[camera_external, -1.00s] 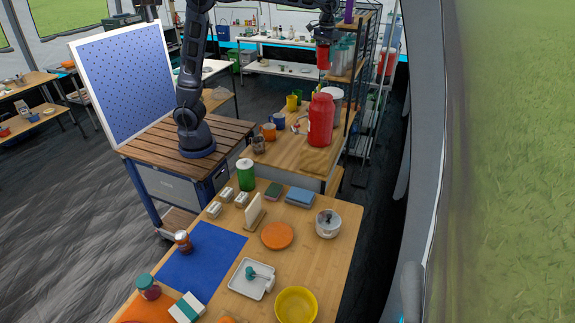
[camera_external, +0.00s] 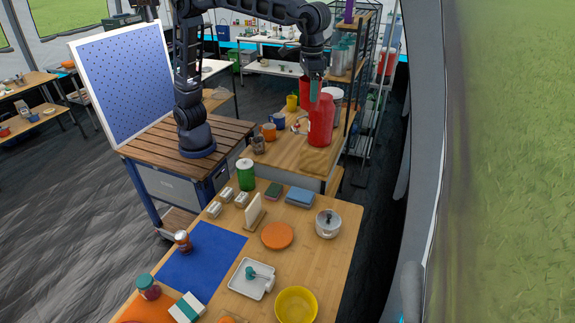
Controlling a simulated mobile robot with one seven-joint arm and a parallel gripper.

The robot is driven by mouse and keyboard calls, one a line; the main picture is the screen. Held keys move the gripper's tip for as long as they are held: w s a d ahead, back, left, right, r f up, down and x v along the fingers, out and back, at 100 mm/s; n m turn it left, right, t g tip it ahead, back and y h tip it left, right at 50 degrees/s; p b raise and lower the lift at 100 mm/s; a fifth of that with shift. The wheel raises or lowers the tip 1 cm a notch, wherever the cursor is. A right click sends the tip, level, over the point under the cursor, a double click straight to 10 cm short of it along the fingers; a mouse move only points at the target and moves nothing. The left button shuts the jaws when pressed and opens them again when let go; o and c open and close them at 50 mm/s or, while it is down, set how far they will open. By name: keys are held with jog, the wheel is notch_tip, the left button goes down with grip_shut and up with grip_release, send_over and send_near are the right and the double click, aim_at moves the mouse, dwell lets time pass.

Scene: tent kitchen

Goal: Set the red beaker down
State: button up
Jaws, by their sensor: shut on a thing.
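The red beaker (camera_external: 304,92) shows just left of my gripper (camera_external: 314,96), above the back part of the wooden table (camera_external: 282,154). My gripper points down and is shut on the beaker. The gripper and the big red jug (camera_external: 320,125) hide part of the beaker. I cannot tell whether its base touches the table. The jug stands in front of the beaker in this view.
A yellow cup (camera_external: 292,103), a blue cup (camera_external: 279,120) and an orange cup (camera_external: 269,131) stand left of the beaker. A white container (camera_external: 336,93) and a shelf rack (camera_external: 350,55) are close on the right. The table's front left is clearer.

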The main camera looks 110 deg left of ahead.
jog(key=s+d+m, duration=0.2)
jog(key=s+d, duration=0.2)
jog(key=d, duration=1.1)
jog(key=s+d+m, duration=0.2)
jog(key=s+d, duration=0.9)
jog(key=d, duration=0.3)
jog(key=s+d+m, duration=0.3)
jog(key=s+d, duration=0.8)
jog(key=d, duration=0.3)
jog(key=f, duration=5.3)
jog(key=shift+w+a+f, duration=0.25)
jog(key=shift+w+f, duration=0.05)
jog(key=shift+w, duration=0.05)
jog(key=shift+f, duration=0.15)
jog(key=o, duration=0.8)
jog(key=shift+c, duration=0.2)
jog(key=shift+o, duration=1.2)
